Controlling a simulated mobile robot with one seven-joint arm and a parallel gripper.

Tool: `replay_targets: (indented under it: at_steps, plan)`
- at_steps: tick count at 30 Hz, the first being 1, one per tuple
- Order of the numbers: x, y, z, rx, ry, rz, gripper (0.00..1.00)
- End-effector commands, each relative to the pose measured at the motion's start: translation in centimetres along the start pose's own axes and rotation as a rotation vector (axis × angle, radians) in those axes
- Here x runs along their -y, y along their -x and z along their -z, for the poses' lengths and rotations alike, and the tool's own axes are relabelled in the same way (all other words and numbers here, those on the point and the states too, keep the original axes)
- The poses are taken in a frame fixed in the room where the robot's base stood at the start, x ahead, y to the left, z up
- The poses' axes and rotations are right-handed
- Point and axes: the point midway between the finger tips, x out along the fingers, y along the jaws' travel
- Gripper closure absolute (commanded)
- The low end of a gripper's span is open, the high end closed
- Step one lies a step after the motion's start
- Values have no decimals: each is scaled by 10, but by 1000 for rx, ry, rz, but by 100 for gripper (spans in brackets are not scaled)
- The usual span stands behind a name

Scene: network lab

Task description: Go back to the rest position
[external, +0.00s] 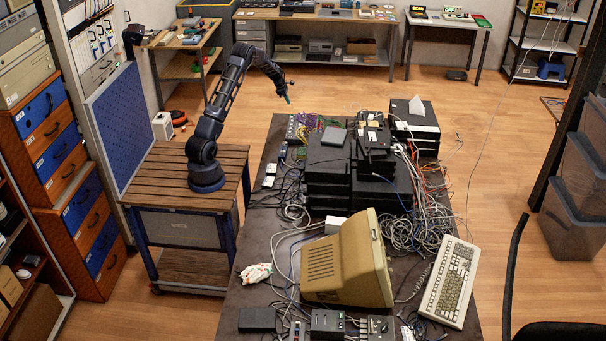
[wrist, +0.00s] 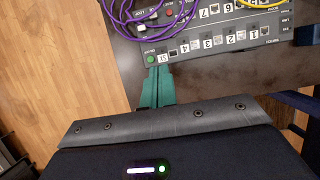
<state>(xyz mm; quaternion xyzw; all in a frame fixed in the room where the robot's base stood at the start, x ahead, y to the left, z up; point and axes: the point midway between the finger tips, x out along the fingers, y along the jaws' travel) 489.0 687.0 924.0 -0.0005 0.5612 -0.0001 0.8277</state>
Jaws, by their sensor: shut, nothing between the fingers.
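My gripper (external: 287,98) shows in the external view at the end of my raised arm, above the far left end of the dark table (external: 262,220). In the wrist view, the green fingers of my gripper (wrist: 158,72) are together with nothing between them. Their tips are over the edge of a grey numbered panel (wrist: 215,40), close to a green button (wrist: 150,59). I cannot tell whether the fingertips touch the panel. A red button (wrist: 153,30) is on the panel beyond the fingertips.
Purple cables (wrist: 130,14) lie over the panel. Black stacked equipment (external: 330,160), a beige monitor (external: 340,265) and a keyboard (external: 449,282) crowd the table. Loose cables hang around the stack. The wooden floor (external: 510,170) to the right is mostly open.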

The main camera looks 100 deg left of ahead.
Motion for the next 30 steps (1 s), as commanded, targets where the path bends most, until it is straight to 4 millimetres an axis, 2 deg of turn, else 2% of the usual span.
replay_targets:
  at_steps: [5,8,11,15,21,24,30]
  plan:
    - [6,4,-9,0,-25,1,100]
    - [24,16,-33,1,-95,6,100]
    - [55,34,-67,0,-210,14,100]
    - [109,62,-115,0,-396,28,100]
    - [191,102,-169,1,-664,46,100]
    - [233,121,-191,3,-799,53,100]
    - [320,158,-220,9,-1069,67,100]
